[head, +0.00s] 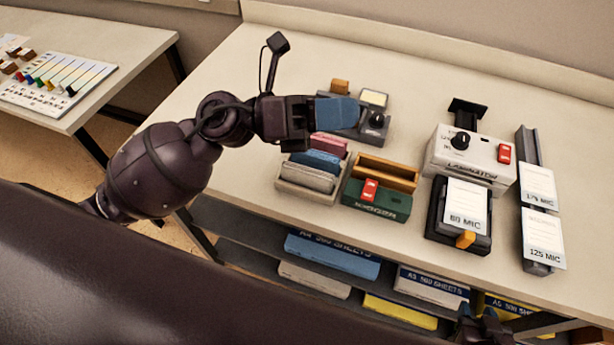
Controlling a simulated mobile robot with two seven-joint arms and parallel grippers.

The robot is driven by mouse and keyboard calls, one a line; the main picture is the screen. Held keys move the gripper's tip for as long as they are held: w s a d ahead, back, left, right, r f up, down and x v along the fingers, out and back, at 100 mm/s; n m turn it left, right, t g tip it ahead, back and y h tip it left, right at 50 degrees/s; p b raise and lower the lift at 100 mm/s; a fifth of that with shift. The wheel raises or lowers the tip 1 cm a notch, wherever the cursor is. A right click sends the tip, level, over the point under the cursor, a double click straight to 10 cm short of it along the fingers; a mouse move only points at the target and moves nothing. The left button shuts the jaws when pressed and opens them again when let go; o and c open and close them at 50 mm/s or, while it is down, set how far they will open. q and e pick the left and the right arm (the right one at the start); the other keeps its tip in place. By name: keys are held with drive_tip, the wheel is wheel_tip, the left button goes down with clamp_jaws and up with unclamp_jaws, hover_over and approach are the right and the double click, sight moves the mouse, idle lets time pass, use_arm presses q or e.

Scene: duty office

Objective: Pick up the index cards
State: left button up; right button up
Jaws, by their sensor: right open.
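My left gripper (309,119) reaches in from the left over the table. It appears shut on a block of blue index cards (338,110), which sticks out to the right of the fingers, in front of a dark grey device (378,132). Below it, a beige sorter tray (306,192) holds upright packs of cards: pink (328,146), blue (318,161) and grey (308,176). My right gripper (484,325) is low at the bottom edge, in front of the shelf and far from the cards. It is open, though only partly visible.
Right of the sorter stand an orange-brown open box (388,171) and a green box with a red switch (377,200). Further right are a white laminator (472,160) and pouch holders. Paper packs (333,256) lie on the shelf below.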

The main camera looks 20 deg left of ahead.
use_arm(q)
wheel_tip(320, 180, down, 3)
drive_tip(key=s+m+g+y, duration=0.1)
drive_tip(key=m+g+y, duration=0.2)
drive_tip(key=m+g, duration=0.15)
drive_tip(key=m+y, duration=0.6)
drive_tip(key=y, duration=0.6)
approach(305, 169)
drive_tip(key=shift+s+d, duration=0.25)
drive_tip(key=shift+d, duration=0.25)
drive_tip(key=x, duration=0.4)
drive_tip(key=shift+a+f, duration=0.1)
drive_tip(key=shift+f, duration=0.05)
drive_tip(key=shift+d+f, duration=0.25)
drive_tip(key=shift+f, duration=0.45)
drive_tip(key=p+x, duration=0.1)
drive_tip(key=x, duration=0.3)
drive_tip(key=shift+w+a+f, duration=0.1)
drive_tip(key=shift+a+f, duration=0.05)
drive_tip(key=shift+f, duration=0.35)
use_arm(e)
drive_tip(key=shift+w+a+r, duration=0.1)
drive_tip(key=shift+w+r, duration=0.2)
drive_tip(key=shift+r, duration=0.2)
drive_tip(key=shift+w+r, duration=0.25)
drive_tip(key=shift+r, duration=0.2)
drive_tip(key=shift+s+f, duration=0.1)
drive_tip(key=shift+f, duration=0.05)
